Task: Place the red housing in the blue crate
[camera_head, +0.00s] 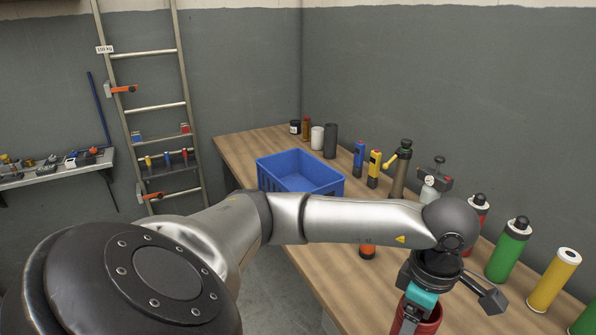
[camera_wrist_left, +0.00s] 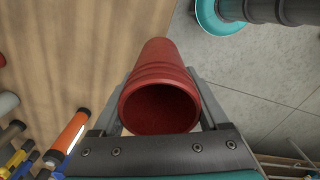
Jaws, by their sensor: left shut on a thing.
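The red housing (camera_wrist_left: 160,62) is a ribbed red tube with an open round end facing the camera in the left wrist view. My left gripper (camera_wrist_left: 160,85) is shut on it, one finger on each side. In the head view the housing (camera_head: 430,324) shows partly at the bottom edge, below my left wrist, over the near part of the bench. The blue crate (camera_head: 268,181) stands on the bench farther back and to the left, its visible inside empty. My left forearm hides part of the bench in front of the crate. My right gripper is not in view.
The wooden bench (camera_head: 238,146) runs along the right wall. Several bottles and canisters line its wall side, including a green cylinder (camera_head: 508,250) and a yellow cylinder (camera_head: 554,280). An orange-ended item (camera_head: 367,251) lies below my forearm. A ladder (camera_head: 150,108) leans at the left.

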